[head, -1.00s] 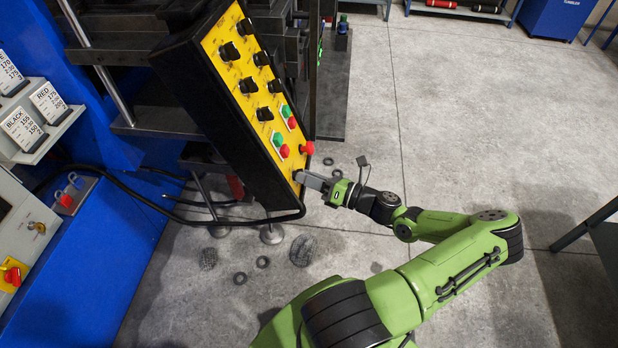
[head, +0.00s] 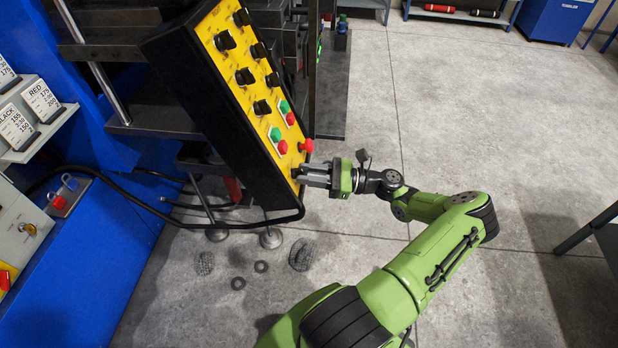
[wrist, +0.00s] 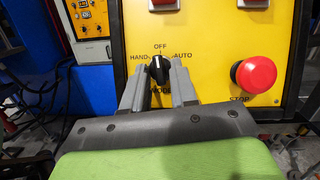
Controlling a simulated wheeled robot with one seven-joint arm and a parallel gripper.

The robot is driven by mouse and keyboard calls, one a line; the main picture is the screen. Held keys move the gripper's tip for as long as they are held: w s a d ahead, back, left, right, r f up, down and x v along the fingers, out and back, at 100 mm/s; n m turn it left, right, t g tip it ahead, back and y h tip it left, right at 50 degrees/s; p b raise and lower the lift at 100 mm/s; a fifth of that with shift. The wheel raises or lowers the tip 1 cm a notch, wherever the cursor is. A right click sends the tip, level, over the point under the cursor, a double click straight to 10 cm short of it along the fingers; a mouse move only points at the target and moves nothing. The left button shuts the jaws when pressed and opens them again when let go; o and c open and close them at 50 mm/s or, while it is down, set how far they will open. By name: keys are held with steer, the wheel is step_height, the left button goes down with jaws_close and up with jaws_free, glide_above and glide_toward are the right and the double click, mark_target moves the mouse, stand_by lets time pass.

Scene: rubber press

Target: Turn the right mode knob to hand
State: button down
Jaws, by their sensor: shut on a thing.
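The mode knob (wrist: 159,69) is a small black knob on a yellow panel face. In the wrist view HAND is printed at its upper left, OFF above it and AUTO at its right, with MODE partly covered below. Its white mark points up, towards OFF. My gripper (wrist: 159,84) has one grey finger on each side of the knob and is shut on it. In the head view my gripper (head: 302,175) reaches the lower right end of the panel, where the knob is hidden behind the fingers.
The tilted control panel (head: 222,143) carries several black knobs and green and red buttons. A red STOP button (wrist: 254,75) sticks out close to the right of my gripper; it also shows in the head view (head: 306,146). Open floor (head: 460,120) lies right of the panel.

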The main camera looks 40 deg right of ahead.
steer(key=shift+w+d+r+n+g+y+b, duration=0.1)
steer(key=shift+n+g+y+b, duration=0.2)
steer(key=shift+n+g, duration=0.9)
steer(key=shift+w+d+n+g+y+b, duration=0.1)
steer(key=shift+n+g+y+b, duration=0.25)
steer(key=shift+n, duration=1.7)
steer(key=shift+w+d+r+n+g+y+b, duration=0.15)
steer(key=shift+n+g+y, duration=0.45)
steer(key=shift+n, duration=1.05)
steer(key=shift+a+g, duration=0.1)
steer(key=shift+g, duration=0.15)
steer(key=shift+s+n, duration=0.15)
steer(key=shift+n, duration=0.15)
steer(key=c, duration=1.4)
jaws_free()
steer(key=shift+o, duration=1.1)
steer(key=shift+a, duration=0.15)
